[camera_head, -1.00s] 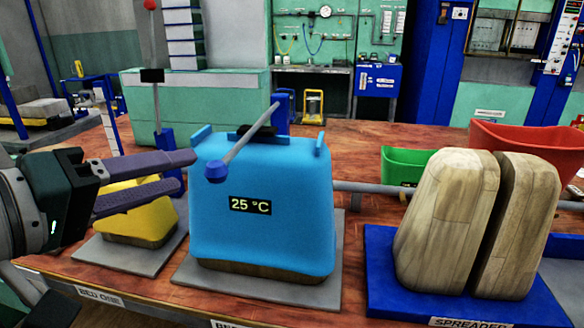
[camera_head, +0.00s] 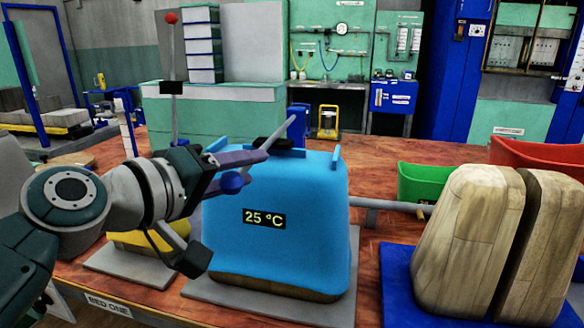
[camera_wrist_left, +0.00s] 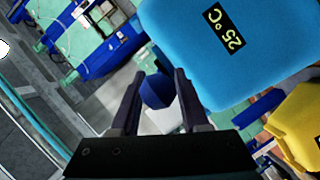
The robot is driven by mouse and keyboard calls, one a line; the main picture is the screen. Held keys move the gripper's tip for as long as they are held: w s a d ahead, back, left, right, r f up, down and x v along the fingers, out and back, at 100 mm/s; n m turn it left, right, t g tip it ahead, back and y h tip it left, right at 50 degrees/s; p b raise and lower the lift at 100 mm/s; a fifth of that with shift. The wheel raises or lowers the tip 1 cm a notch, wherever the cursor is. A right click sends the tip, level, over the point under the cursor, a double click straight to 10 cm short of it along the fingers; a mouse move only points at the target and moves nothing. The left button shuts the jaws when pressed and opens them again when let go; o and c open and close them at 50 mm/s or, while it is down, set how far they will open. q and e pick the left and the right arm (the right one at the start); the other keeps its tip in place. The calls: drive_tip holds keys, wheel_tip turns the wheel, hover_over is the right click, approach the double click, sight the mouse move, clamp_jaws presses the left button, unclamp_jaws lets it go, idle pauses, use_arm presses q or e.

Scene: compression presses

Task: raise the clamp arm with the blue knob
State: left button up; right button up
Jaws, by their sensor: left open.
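The blue knob (camera_head: 232,183) is at the low front end of the grey clamp arm (camera_head: 276,134), which slopes up to the right over the blue press block (camera_head: 275,230) labelled 25 °C. My left gripper (camera_head: 240,170) reaches in from the left at the knob's height. In the left wrist view the knob (camera_wrist_left: 157,90) sits between the two open fingers (camera_wrist_left: 157,95), with a gap showing at least on its left side. The knob partly hides the clamp arm in that view. My right gripper is not in view.
A yellow block (camera_head: 137,242) stands on a grey plate to the left, partly behind my arm. Wooden spreader blocks (camera_head: 465,240) on a blue base stand at the right. Green (camera_head: 424,182) and red (camera_head: 535,154) bins are behind them. A red-topped lever (camera_head: 172,50) stands behind my arm.

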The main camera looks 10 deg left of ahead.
use_arm(q)
drive_tip(key=shift+c, duration=0.4)
clamp_jaws()
